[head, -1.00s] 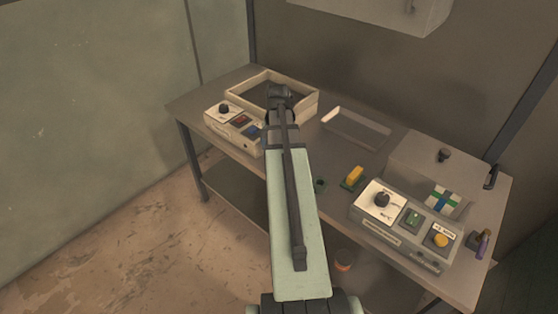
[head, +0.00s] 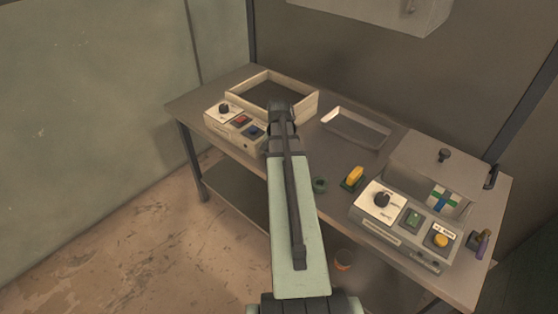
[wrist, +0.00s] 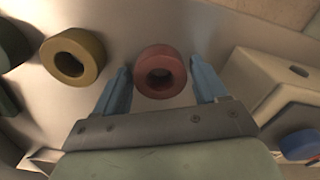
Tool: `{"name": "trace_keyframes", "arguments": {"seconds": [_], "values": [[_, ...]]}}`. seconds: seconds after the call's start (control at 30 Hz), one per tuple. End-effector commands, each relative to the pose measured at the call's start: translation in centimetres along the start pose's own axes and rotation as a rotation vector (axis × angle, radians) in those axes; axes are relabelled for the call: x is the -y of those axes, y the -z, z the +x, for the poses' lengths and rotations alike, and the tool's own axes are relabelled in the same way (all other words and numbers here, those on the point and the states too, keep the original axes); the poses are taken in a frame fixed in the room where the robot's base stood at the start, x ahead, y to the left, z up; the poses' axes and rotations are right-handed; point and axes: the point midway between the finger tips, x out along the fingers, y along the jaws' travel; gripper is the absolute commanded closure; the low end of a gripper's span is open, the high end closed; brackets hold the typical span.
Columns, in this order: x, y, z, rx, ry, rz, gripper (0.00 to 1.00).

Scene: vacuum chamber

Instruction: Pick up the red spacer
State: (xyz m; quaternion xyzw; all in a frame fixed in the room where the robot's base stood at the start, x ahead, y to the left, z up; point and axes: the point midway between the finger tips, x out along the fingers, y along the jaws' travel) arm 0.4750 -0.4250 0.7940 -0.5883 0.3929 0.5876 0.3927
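The red spacer (wrist: 160,72) is a thick ring with a central hole, lying on the bench top in the wrist view. My gripper (wrist: 160,82) is open, with one blue finger on each side of the spacer. The left finger looks very close to the ring, and a gap shows on the right; I cannot tell whether either touches. In the head view my arm hides the spacer, and the end of my gripper (head: 280,112) is over the bench, with its fingers not visible.
A yellow ring (wrist: 73,58) lies left of the spacer. A control box (wrist: 270,90) stands close on the right. In the head view are a walled tray (head: 312,103), a shallow tray (head: 356,128), a green ring (head: 320,185), a yellow block (head: 354,175) and another control box (head: 400,220).

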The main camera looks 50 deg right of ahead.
Motion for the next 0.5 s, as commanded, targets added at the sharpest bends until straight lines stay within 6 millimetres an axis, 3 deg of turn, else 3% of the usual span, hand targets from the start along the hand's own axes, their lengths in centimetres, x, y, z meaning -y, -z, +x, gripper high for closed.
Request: {"name": "trace_keyframes", "arguments": {"seconds": [0.07, 0.43, 0.5], "values": [[0.00, 0.00, -0.01, 0.000, 0.000, 0.000, 0.36], [0.00, -0.01, -0.01, 0.000, 0.000, 0.000, 0.71], [0.00, -0.01, -0.02, 0.000, 0.000, 0.000, 0.71]]}}
